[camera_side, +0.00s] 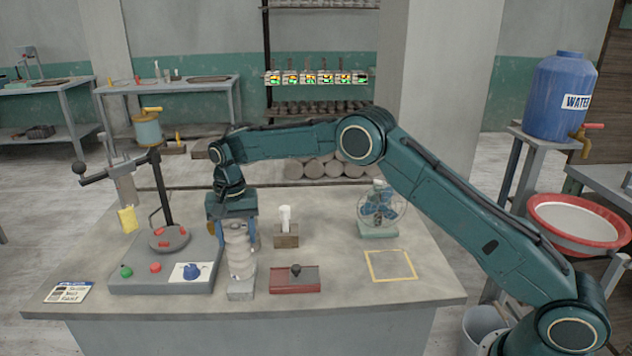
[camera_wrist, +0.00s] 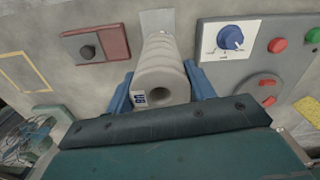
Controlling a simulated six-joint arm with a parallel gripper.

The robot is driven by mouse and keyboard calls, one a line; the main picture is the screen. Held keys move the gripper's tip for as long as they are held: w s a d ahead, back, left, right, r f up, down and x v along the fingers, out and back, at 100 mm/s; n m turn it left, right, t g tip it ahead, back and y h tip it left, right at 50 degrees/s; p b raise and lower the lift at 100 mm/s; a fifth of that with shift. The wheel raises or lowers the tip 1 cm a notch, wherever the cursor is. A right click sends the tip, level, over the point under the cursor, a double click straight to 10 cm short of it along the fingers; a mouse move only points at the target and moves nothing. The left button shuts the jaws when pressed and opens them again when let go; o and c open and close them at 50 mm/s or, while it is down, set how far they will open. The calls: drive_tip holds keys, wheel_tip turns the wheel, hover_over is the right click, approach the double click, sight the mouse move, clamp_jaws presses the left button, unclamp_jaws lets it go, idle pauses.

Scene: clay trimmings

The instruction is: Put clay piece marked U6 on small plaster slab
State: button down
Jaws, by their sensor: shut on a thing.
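A pale grey, ribbed, hollow clay piece (camera_side: 239,252) stands upright in my gripper (camera_side: 234,232). It also shows in the wrist view (camera_wrist: 160,72), with its round hole and a small blue-and-white mark facing the camera; the mark is too small to read surely. My blue fingers (camera_wrist: 160,88) are shut on it, one on each side. A small light grey slab (camera_side: 241,292) lies at the foot of the clay piece, and its bare end shows in the wrist view (camera_wrist: 156,20). I cannot tell whether the piece touches the slab.
A grey control box (camera_side: 150,287) with buttons and a blue dial is close on the left. A red-based block with a black knob (camera_side: 295,280) is close on the right. A white bottle (camera_side: 285,216) and a fan (camera_side: 381,212) stand behind. A yellow-outlined square (camera_side: 391,265) is empty.

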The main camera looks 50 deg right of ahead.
drive_tip(key=shift+f, duration=0.1)
idle(0.3)
drive_tip(key=c, duration=0.5)
unclamp_jaws()
drive_tip(key=shift+f, duration=0.1)
wheel_tip(320, 180, up, 12)
drive_tip(key=shift+r, duration=0.2)
idle(0.5)
